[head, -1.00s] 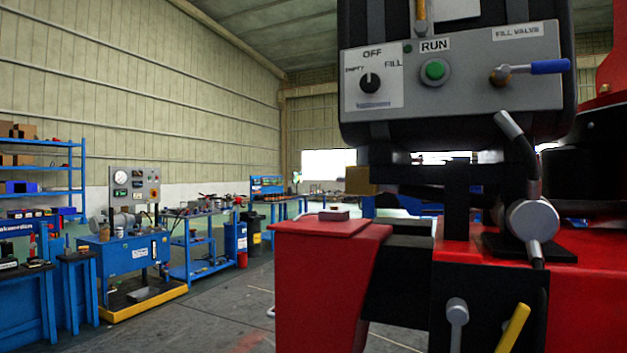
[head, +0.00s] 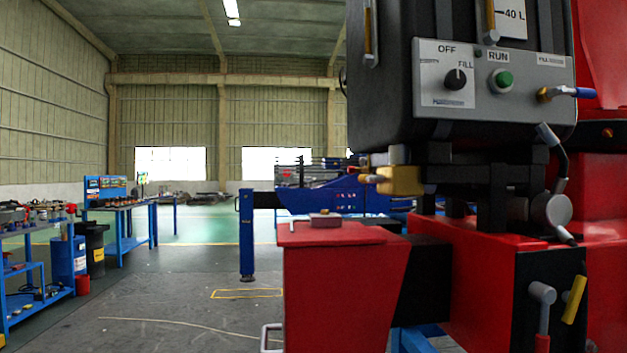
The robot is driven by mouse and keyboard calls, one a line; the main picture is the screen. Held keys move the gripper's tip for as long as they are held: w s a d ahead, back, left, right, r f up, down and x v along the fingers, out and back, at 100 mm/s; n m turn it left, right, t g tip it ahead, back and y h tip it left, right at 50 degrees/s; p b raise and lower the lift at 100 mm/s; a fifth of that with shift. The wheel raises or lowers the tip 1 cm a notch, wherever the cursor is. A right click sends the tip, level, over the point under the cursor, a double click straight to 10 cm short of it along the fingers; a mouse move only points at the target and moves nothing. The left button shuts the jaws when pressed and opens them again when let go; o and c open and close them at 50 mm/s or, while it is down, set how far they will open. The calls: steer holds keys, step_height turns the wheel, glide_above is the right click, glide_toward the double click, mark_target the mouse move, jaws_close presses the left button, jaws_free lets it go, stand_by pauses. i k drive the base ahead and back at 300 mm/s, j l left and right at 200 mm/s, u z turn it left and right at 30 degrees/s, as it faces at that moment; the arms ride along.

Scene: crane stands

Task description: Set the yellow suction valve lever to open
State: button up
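A yellow lever (head: 575,299) shows at the lower right of the head view, on the black box (head: 553,320) at the red machine's side. It leans, with its upper end to the right. Beside it on the left is a grey-headed lever (head: 542,295) with a red lower part. No label can be read at the yellow lever, so its open or closed position cannot be told. My gripper is not in view.
A red block (head: 345,290) juts out at centre. Open floor (head: 190,300) lies left, with blue benches beyond.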

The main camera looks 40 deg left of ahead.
mark_target(366, 178)
steer(key=k+j, duration=0.3)
steer(key=j, duration=0.2)
steer(key=k+j, duration=0.35)
steer(key=u, duration=0.45)
steer(key=l+u, duration=0.65)
steer(key=i+j, duration=0.05)
